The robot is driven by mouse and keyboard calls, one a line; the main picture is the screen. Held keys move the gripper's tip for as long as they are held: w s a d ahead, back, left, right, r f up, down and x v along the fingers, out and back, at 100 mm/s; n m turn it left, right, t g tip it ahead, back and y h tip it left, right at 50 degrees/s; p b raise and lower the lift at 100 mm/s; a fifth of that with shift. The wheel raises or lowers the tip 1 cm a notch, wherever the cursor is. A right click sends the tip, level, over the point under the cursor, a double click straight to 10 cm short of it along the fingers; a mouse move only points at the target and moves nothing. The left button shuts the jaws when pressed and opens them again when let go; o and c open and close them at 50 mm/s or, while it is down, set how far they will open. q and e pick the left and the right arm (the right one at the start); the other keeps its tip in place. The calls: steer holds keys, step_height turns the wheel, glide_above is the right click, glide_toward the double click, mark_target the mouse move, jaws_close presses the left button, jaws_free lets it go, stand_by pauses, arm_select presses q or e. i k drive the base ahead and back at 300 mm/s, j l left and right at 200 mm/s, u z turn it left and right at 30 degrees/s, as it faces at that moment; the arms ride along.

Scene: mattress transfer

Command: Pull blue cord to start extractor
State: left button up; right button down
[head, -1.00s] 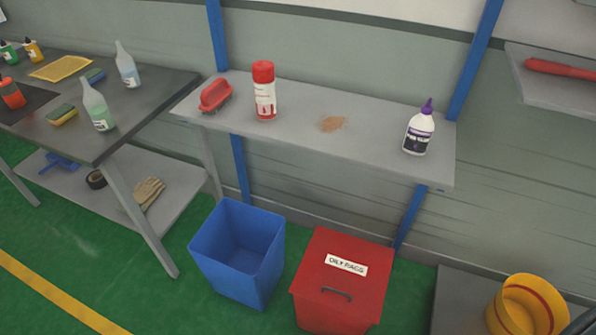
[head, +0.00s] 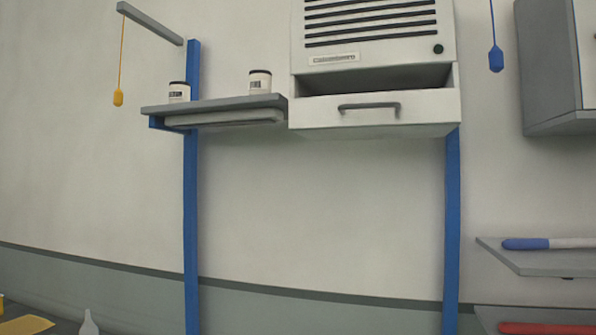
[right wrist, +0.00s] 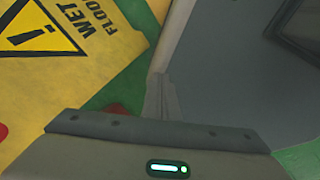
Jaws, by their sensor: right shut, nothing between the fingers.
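The blue cord (head: 496,58) hangs at the upper right in the head view, just right of the extractor, with a blue handle at its lower end. Its top runs out of the frame. The extractor (head: 372,22) is a white wall unit with dark slats, a dark green round spot at its right and a front panel with a grey handle below an open gap. My right gripper (right wrist: 161,84) shows in the right wrist view, its fingers together and empty, far from the cord. No gripper shows in the head view.
A yellow cord (head: 118,97) hangs from a grey bracket at left. A shelf (head: 215,103) holds two small jars (head: 260,81). A grey cabinet (head: 552,70) and shelves (head: 540,262) stand at right. A yellow wet-floor sign (right wrist: 65,45) lies near my right gripper.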

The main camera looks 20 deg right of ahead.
mark_target(497, 62)
steer(key=z, duration=1.6)
